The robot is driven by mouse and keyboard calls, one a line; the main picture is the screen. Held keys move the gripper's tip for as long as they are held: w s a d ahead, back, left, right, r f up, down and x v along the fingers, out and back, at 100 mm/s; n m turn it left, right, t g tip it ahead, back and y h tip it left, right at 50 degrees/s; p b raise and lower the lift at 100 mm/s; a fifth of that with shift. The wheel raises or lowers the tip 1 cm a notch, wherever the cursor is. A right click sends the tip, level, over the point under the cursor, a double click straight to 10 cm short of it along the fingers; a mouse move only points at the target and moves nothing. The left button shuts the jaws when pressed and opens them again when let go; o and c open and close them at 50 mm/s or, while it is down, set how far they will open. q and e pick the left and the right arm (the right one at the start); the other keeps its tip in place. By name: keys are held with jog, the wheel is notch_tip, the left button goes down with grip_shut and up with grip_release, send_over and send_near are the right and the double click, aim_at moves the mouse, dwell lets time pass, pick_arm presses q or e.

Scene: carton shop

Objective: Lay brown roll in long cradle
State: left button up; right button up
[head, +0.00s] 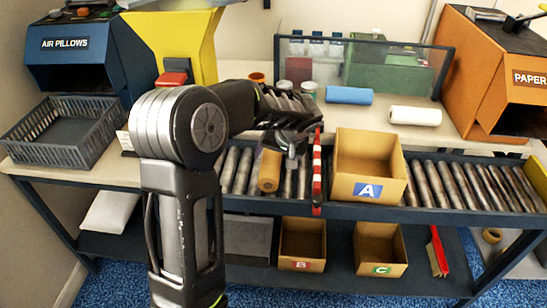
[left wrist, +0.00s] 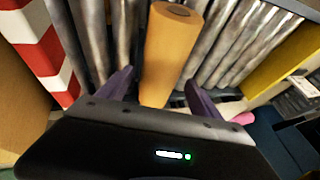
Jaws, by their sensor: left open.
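The brown roll (head: 269,170) lies on the metal rollers of the conveyor, left of the red-and-white striped post. In the left wrist view the brown roll (left wrist: 172,52) lies lengthwise between the two dark purple fingers of my left gripper (left wrist: 160,90). The fingers are spread, with a gap visible on each side of the roll. In the head view my left gripper (head: 286,148) is at the far end of the roll and partly hides it. I cannot make out a long cradle in either view. My right gripper is not in view.
The striped post (head: 317,170) stands between the roll and carton A (head: 388,143). A blue roll (head: 348,95) and a white roll (head: 414,116) lie on the bench behind. A grey basket (head: 62,150) is at left. Cartons B (head: 302,265) and C (head: 381,269) are on the lower shelf.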

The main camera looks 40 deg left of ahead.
pick_arm(q)
jog(key=v, duration=1.1)
jog(key=shift+s+d, duration=0.1)
jog(key=shift+d, duration=0.05)
